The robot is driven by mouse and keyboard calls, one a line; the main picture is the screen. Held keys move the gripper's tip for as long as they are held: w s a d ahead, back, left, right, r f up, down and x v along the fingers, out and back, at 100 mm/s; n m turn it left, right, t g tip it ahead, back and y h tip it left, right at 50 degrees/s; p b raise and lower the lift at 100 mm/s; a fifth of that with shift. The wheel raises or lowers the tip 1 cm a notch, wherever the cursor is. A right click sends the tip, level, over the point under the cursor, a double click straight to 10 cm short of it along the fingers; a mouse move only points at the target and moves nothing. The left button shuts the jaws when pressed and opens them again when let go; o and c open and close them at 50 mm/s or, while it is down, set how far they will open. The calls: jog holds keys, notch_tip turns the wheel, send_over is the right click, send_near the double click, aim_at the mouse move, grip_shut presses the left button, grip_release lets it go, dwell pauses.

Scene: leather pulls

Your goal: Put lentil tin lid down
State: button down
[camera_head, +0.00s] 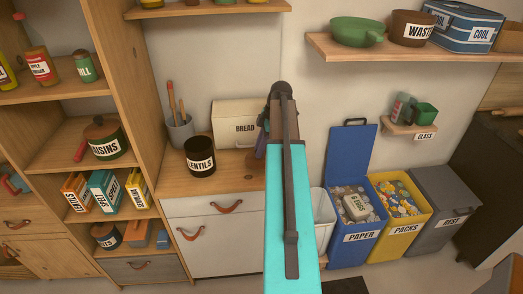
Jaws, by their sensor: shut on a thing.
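The lentil tin (200,165) is a dark round tin with a white LENTILS label. It stands upright on the wooden counter left of my arm, and its top looks open and dark inside. My gripper (262,143) shows only as a small purplish part at the left edge of my arm, to the right of the tin and apart from it. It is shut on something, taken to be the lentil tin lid. My arm hides most of the gripper, and the lid itself cannot be made out.
A bread box (235,123) stands at the back of the counter (236,178), close to my gripper. A grey utensil pot (180,132) stands behind the tin. Some bare counter shows between tin and arm. Paper (358,238), packs (408,228) and rest (455,219) bins stand right.

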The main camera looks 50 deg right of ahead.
jog(key=shift+f+p, duration=0.4)
jog(key=shift+f, duration=0.75)
jog(key=shift+f, duration=0.15)
jog(key=c, duration=1.4)
grip_release()
jog(key=shift+c, duration=0.2)
jog(key=b+v, duration=0.4)
jog(key=v, duration=0.8)
jog(key=shift+r, duration=0.2)
